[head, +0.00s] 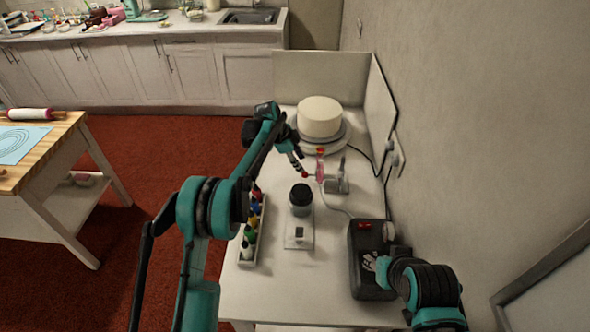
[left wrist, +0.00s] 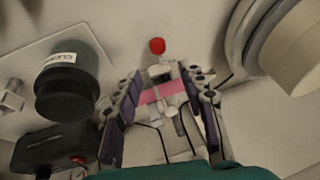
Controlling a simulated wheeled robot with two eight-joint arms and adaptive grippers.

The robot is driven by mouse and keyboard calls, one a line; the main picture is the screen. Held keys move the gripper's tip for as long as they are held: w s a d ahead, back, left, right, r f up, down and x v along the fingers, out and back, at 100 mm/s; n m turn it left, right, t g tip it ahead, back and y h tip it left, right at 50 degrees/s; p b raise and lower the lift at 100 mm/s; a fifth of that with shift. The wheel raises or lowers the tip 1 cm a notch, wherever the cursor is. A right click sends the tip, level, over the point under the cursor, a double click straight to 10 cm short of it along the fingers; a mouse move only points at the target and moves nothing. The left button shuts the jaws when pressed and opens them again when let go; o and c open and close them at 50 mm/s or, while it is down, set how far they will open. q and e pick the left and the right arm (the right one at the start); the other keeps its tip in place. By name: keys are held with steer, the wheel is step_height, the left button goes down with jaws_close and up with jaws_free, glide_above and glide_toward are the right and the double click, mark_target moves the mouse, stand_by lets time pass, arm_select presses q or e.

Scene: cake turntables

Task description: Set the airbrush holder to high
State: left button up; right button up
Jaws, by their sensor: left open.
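The airbrush holder (head: 337,184) is a small grey stand on the white table, with a pink part on its left side and a red ball beside that. It also shows in the left wrist view (left wrist: 168,108), with its pink bar across the middle and the red ball (left wrist: 157,46) beyond it. My left gripper (head: 301,166) is at the holder's left side. In the left wrist view its fingers (left wrist: 162,80) are apart, one on each side of the pink bar. I cannot tell whether they touch it.
A white cake (head: 320,117) on a turntable (head: 327,147) stands behind the holder. A dark pot (head: 301,200) labelled CLEAN stands in front left, beside a tray (head: 241,259) of paint bottles. A black box (head: 366,281) with a red switch lies in front right. The front table edge is clear.

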mark_target(307, 174)
arm_select(q)
steer(key=b+x, duration=0.2)
steer(key=x, duration=0.6)
jaws_close()
